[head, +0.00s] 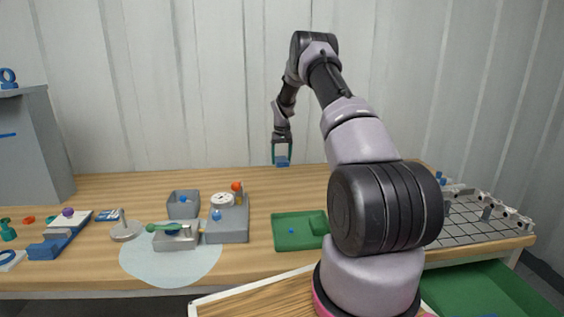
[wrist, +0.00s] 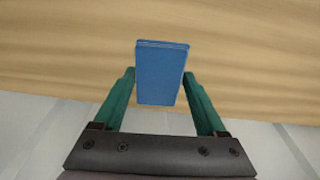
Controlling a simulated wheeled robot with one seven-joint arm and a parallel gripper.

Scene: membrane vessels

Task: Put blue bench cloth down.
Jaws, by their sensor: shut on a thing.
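The blue bench cloth (wrist: 160,75) is a folded flat blue block between the green fingers of my gripper (wrist: 160,88) in the wrist view. My gripper (head: 281,158) is shut on it. In the head view the cloth (head: 282,163) shows as a small blue piece at the fingertips, held above the back part of the wooden table (head: 130,184). The wrist view shows bare wood (wrist: 60,50) beyond the cloth.
A green tray (head: 290,243) stands at the table's front middle. A grey bin (head: 170,208), a grey device (head: 228,228) and a metal box (head: 176,240) stand left of it. A grid rack (head: 470,228) is at the right. The table's back middle is clear.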

